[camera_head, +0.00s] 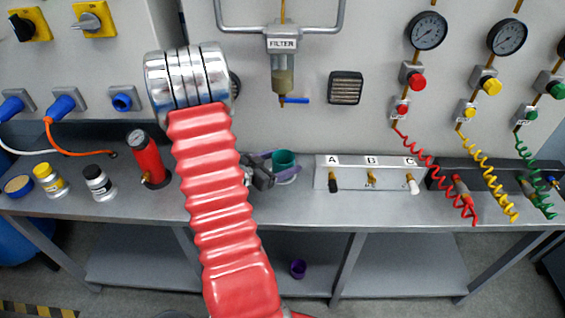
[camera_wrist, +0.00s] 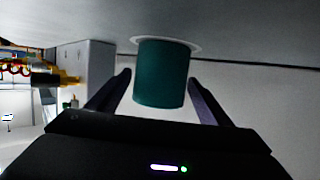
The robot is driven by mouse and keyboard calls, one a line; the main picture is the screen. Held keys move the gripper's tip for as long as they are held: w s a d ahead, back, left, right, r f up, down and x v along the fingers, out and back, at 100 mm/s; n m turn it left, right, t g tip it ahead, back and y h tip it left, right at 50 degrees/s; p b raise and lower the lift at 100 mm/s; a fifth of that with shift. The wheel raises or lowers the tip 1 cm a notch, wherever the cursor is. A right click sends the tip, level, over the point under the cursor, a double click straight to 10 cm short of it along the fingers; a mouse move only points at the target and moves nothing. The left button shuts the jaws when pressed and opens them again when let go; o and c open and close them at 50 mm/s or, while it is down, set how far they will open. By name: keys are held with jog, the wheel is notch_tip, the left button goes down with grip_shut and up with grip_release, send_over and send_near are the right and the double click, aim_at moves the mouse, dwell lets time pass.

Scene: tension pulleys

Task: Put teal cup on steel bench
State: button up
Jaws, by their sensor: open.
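The teal cup (camera_head: 285,158) is at the back of the steel bench (camera_head: 285,212), left of the labelled valve block. It seems to stand upright on a pale round disc, partly hidden by my gripper (camera_head: 281,165). In the wrist view the cup (camera_wrist: 162,75) appears upside down, its bench end at the top against the white disc (camera_wrist: 187,43). My gripper (camera_wrist: 160,85) is open, with one dark finger on each side of the cup. Gaps show between cup and fingers.
The valve block (camera_head: 370,180) stands right of the cup. A red cylinder with a gauge (camera_head: 146,160) and several jars stand to the left. Coiled hoses (camera_head: 440,180) hang at the right. The front middle bench is clear.

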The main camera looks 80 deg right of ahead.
jog(key=shift+r, duration=0.15)
jog(key=v, duration=1.2)
jog(key=shift+r, duration=0.1)
dwell(0.7)
